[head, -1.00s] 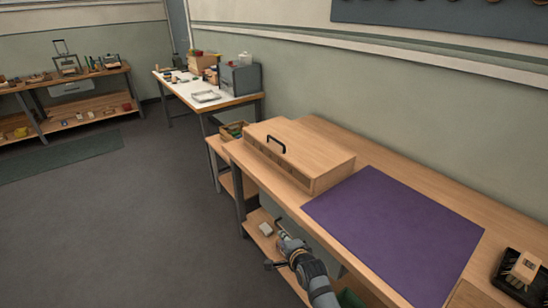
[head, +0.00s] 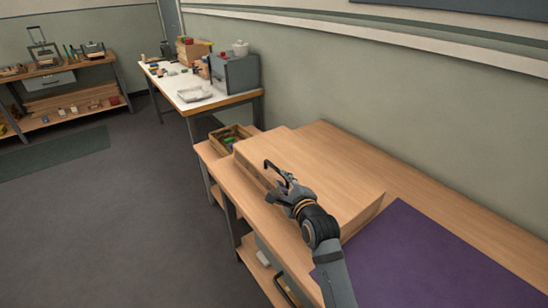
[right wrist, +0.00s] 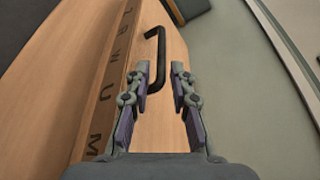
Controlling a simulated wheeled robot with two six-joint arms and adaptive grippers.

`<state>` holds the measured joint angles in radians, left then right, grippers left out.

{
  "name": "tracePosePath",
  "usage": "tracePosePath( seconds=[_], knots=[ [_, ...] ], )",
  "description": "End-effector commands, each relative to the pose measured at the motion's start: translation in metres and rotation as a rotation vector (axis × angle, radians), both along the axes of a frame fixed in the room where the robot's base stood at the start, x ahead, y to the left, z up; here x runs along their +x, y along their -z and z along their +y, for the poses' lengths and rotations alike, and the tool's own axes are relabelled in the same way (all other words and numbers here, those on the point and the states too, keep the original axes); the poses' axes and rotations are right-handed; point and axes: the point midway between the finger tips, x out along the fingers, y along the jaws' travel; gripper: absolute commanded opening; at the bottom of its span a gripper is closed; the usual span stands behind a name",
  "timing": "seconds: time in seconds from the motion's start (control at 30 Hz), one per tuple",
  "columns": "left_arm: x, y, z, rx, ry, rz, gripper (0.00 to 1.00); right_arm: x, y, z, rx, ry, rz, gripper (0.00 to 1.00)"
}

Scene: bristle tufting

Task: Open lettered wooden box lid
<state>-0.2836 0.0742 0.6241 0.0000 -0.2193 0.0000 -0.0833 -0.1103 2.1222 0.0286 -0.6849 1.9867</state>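The wooden box (head: 330,172) stands on the workbench with its lid down. Its black handle (head: 270,165) sits on the lid near the left end, and it also shows in the right wrist view (right wrist: 158,62). Letters run along the box's front face (right wrist: 108,105) in the right wrist view. My right gripper (head: 278,190) is over the front part of the lid, close to the handle. In the right wrist view its fingers (right wrist: 160,75) are apart, with the handle's near end just ahead of and partly between them. My left gripper is not in view.
A purple mat (head: 420,260) lies on the bench to the right of the box. A small wooden crate (head: 230,137) stands just beyond the box's left end. A white-topped table (head: 190,100) with a grey cabinet (head: 236,75) stands farther back.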

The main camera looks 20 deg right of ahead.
Motion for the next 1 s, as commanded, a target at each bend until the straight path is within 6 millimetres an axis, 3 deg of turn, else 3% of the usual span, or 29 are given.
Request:
tracePosePath(
  seconds=[0.17, 0.3, 0.43, 0.6, 0.97, 1.0],
  knots=[
    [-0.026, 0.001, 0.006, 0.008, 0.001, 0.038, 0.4, 0.014, 0.003, 0.001, -0.002, 0.0, 0.0, 0.22],
    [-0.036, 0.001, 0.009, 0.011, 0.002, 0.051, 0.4, 0.043, 0.009, 0.001, -0.002, -0.001, -0.001, 0.22],
    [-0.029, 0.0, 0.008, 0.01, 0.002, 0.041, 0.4, 0.069, 0.016, 0.002, -0.002, -0.001, 0.001, 0.22],
    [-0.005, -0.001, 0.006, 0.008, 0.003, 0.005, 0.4, 0.094, 0.021, 0.003, -0.002, 0.0, 0.0, 0.22],
    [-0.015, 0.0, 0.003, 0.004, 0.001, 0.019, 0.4, 0.102, 0.023, 0.003, -0.002, 0.0, 0.0, 0.22],
    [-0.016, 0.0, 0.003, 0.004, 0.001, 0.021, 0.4, 0.102, 0.023, 0.003, -0.002, 0.0, 0.0, 0.18]
  ],
)
